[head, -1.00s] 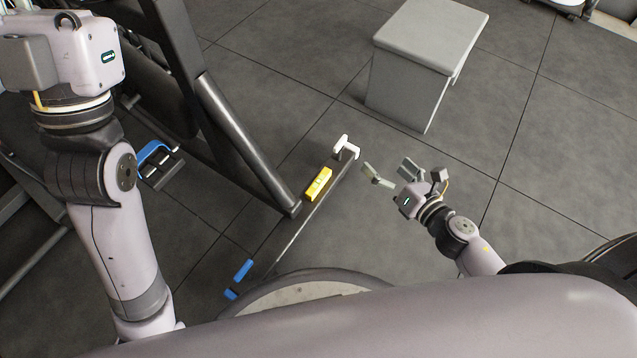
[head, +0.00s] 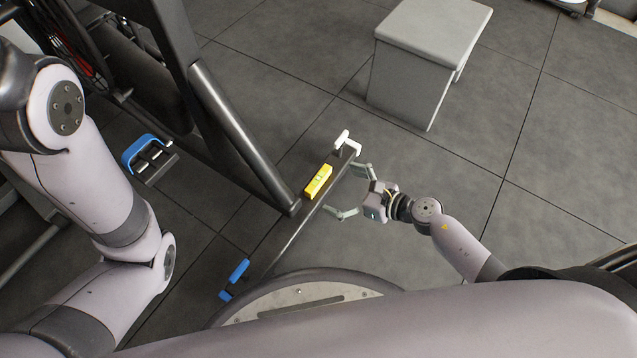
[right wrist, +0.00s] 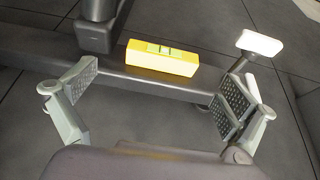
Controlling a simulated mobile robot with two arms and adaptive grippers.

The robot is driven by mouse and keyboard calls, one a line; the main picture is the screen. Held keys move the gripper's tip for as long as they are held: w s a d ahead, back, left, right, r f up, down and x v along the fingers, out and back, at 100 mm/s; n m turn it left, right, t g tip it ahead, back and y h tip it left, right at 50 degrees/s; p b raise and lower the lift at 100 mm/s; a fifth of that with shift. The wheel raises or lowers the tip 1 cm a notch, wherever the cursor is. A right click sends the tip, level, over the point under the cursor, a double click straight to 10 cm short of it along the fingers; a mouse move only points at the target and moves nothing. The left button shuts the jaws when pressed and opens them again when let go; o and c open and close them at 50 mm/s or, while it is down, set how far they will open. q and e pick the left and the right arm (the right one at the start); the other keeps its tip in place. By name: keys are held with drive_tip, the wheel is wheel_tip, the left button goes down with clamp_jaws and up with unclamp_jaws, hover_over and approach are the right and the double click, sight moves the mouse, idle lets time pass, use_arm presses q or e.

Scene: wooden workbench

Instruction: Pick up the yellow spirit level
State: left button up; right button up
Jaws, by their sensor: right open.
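The yellow spirit level (head: 318,181) lies on a dark metal beam, near the foot of a slanted post. In the right wrist view the level (right wrist: 162,59) sits on the beam's top, ahead of the fingers and between their lines. My right gripper (head: 351,193) is open and empty, its two fingers spread toward the level from the right, apart from it. In the right wrist view the gripper's padded fingers (right wrist: 155,98) stand wide apart. My left arm shows at the left edge, but its gripper is out of the picture.
The dark beam (head: 292,231) runs diagonally, with a white fitting (head: 346,144) at its far end and a blue clamp-like piece (head: 235,278) at its near end. A slanted dark post (head: 240,135) rises beside the level. A grey box stool (head: 415,75) stands behind on open tiled floor.

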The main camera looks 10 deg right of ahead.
sight(321, 180)
drive_tip(key=shift+w+a+f, duration=0.25)
drive_tip(key=shift+w+a, duration=0.15)
drive_tip(key=shift+w, duration=0.05)
drive_tip(key=b+x, duration=0.2)
drive_tip(key=x, duration=0.2)
drive_tip(key=shift+w+f+b, duration=0.15)
drive_tip(key=shift+w+b, duration=0.15)
drive_tip(key=shift+b, duration=0.1)
drive_tip(key=shift+w+a, duration=0.2)
drive_tip(key=shift+w, duration=0.05)
drive_tip(key=c, duration=1.2)
